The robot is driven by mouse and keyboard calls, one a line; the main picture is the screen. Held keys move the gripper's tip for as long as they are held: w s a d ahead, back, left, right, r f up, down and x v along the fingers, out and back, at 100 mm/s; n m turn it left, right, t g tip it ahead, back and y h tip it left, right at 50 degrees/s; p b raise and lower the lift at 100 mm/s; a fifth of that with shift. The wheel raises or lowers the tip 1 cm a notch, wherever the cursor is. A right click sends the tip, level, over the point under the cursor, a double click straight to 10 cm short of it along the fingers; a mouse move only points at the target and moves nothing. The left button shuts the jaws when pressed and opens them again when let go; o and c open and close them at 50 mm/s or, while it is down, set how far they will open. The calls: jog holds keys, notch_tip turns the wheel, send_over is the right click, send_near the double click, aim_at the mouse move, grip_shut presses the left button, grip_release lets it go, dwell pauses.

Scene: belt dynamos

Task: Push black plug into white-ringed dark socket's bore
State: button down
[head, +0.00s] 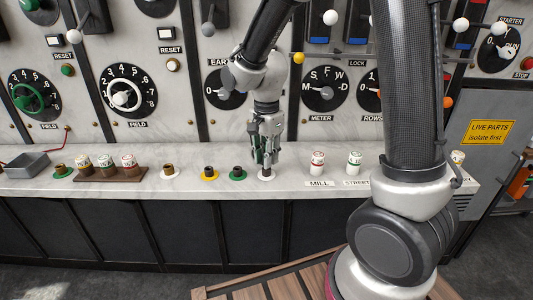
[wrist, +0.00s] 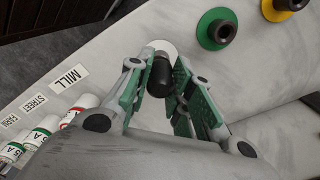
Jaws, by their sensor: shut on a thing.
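My gripper (head: 266,158) points down over the counter, shut on the black plug (wrist: 161,78). The plug sits between the green finger pads in the wrist view, where my gripper (wrist: 158,85) also shows. The white-ringed dark socket (head: 266,177) is directly below the fingertips. Its white ring (wrist: 171,46) shows just beyond the plug's far end in the wrist view. The plug is lined up with the ring. Plug and fingers hide most of the socket, so I cannot tell how far the plug is in the bore.
A green-ringed dark socket (head: 238,175) and a yellow-ringed one (head: 209,174) stand close on the left. Farther left is a white-ringed brass-coloured socket (head: 168,173). Red-banded (head: 317,163) and green-banded (head: 353,163) white fuses stand on the right. The dial panel rises behind.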

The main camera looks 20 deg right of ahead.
jog(key=shift+f, duration=0.7)
jog(key=c, duration=1.2)
grip_release()
notch_tip(320, 180, up, 12)
